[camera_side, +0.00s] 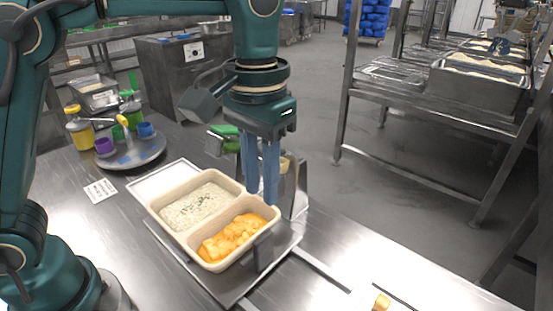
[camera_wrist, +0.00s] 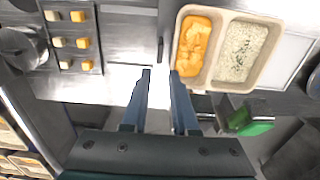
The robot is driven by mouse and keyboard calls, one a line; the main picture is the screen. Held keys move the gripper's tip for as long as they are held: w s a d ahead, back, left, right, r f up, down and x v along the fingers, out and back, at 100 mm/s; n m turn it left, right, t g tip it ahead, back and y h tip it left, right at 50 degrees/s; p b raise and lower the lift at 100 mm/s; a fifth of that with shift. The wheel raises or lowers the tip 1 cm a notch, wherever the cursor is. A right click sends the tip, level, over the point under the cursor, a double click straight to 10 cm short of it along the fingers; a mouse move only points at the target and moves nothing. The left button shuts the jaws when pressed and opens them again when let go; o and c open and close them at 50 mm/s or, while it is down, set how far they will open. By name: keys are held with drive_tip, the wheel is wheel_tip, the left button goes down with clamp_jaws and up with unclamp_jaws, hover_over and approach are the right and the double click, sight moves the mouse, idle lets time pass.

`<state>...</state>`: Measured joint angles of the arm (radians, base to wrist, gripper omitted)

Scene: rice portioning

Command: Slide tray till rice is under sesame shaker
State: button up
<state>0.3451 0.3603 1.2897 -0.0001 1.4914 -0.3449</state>
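A cream two-compartment tray (camera_side: 157,216) rests on a metal plate on the table. White rice with dark specks (camera_side: 200,206) fills one compartment, and chunky orange food (camera_side: 232,238) fills the other. The tray also shows in the wrist view (camera_wrist: 208,88), with the rice (camera_wrist: 242,50) on the right. My gripper (camera_side: 261,196) points down near the orange-food end of the tray. Its blue fingers are apart and empty, and in the wrist view (camera_wrist: 161,74) they lie left of the tray. I cannot tell which container is the sesame shaker.
A round turntable (camera_side: 133,158) at the left holds several coloured-top containers. An upright metal tab (camera_side: 263,251) stands at the tray's right side. A green-topped device (camera_side: 226,131) is behind the tray.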

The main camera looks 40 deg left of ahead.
sight(265, 265)
wheel_tip(265, 265, down, 14)
drive_tip(key=shift+f, duration=0.2)
idle(0.4)
clamp_jaws()
drive_tip(key=shift+r, duration=0.1)
idle(1.3)
